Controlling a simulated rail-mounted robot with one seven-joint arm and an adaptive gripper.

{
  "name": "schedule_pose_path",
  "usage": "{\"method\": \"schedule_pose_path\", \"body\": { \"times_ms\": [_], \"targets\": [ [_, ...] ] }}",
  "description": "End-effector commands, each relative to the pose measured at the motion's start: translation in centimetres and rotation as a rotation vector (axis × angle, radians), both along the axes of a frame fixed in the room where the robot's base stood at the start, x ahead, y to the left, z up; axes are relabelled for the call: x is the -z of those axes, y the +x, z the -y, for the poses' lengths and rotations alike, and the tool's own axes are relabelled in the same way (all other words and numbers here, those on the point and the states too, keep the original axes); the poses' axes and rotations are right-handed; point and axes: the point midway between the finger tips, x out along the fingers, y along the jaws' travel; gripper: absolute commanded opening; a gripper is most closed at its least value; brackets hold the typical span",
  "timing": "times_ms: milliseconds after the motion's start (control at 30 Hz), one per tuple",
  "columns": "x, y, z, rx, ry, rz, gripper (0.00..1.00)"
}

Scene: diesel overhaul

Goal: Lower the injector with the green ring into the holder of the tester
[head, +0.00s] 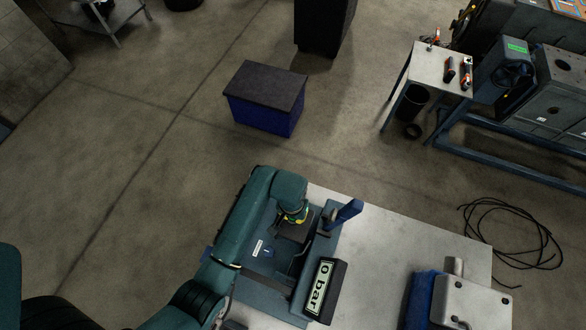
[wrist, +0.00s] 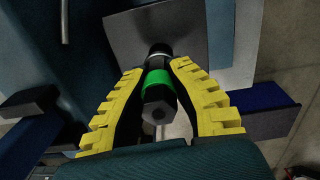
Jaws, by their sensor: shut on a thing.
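In the wrist view, the injector with the green ring (wrist: 158,78) is a dark body with a bright green band. It stands between the yellow ribbed fingers of my gripper (wrist: 157,72), which are shut on it. In the head view, my gripper (head: 294,214) is over the tester (head: 258,248), a blue-grey bench unit. A dark plate (wrist: 195,25) lies beyond the injector's far end. The holder's opening is hidden, so I cannot tell whether the injector's tip is inside it.
The tester's display (head: 320,289) reads 0 bar. A blue upright post (head: 346,213) stands close right of my gripper. The pale bench top (head: 405,243) is clear to the right, up to a grey-and-blue unit (head: 470,301).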

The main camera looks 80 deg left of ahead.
Motion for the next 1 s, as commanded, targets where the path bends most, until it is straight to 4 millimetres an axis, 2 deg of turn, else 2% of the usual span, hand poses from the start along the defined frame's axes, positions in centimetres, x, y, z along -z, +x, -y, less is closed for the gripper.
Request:
{"method": "schedule_pose_path", "body": {
  "times_ms": [333,1000],
  "targets": [
    [0.1,0.0,-0.1,0.000,0.002,0.001,0.00],
    [2.4,0.0,-0.1,0.000,0.001,0.002,0.00]
  ]
}}
